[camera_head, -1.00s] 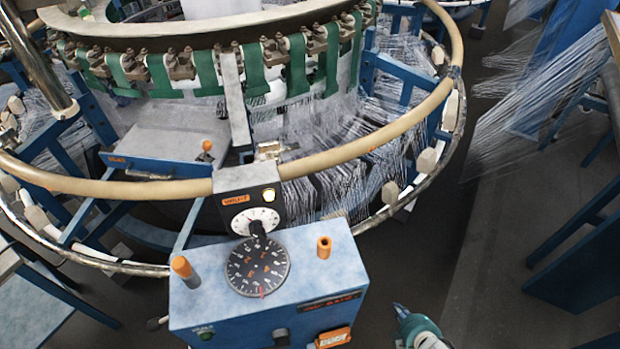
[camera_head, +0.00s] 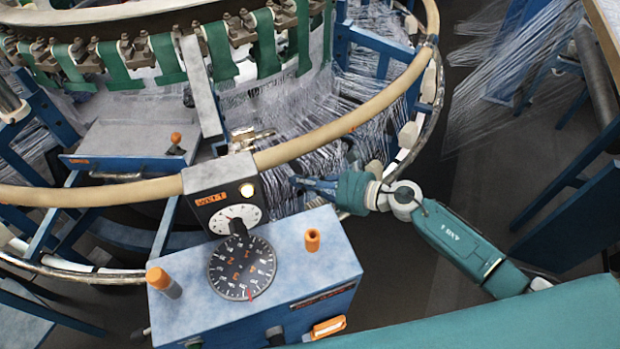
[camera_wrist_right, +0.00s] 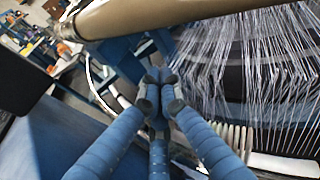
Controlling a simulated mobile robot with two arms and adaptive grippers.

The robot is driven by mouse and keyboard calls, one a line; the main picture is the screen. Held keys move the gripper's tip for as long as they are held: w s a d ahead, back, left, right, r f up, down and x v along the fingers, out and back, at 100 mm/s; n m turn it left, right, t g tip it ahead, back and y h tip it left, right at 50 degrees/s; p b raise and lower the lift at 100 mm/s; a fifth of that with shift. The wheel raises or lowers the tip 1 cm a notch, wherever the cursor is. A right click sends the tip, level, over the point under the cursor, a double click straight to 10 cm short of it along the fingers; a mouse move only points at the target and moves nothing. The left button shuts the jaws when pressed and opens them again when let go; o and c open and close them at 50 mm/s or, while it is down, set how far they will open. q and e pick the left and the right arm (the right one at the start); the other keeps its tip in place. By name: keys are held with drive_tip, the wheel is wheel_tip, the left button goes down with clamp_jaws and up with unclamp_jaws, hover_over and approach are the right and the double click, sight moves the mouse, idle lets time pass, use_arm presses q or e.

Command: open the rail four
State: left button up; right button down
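A beige tubular rail (camera_head: 345,120) curves around the round loom, and a metal end joint shows at its right (camera_head: 431,41). It also crosses the top of the right wrist view (camera_wrist_right: 150,17). I cannot tell which part is rail four. My right gripper (camera_head: 297,183) points left, just outside the loom, below the rail in the picture and behind the control box. In the right wrist view its blue fingers (camera_wrist_right: 160,92) converge with their tips together. Nothing shows between them, and they are apart from the rail. My left gripper is out of view.
A blue control box (camera_head: 320,262) with a black dial (camera_head: 242,267) and orange-topped knobs stands in front of the loom. White threads (camera_head: 300,125) hang inside the rail. Blue frames and threads stand at the right. Dark floor (camera_head: 440,185) lies clear between.

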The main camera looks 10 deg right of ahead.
drive_tip(key=w+a+r+p, duration=0.1)
drive_tip(key=a+p, duration=0.1)
drive_tip(key=w+a+r+p, duration=0.1)
drive_tip(key=shift+w+a+r+p, duration=0.2)
drive_tip(key=shift+a+r+p, duration=0.15)
drive_tip(key=shift+f, duration=0.1)
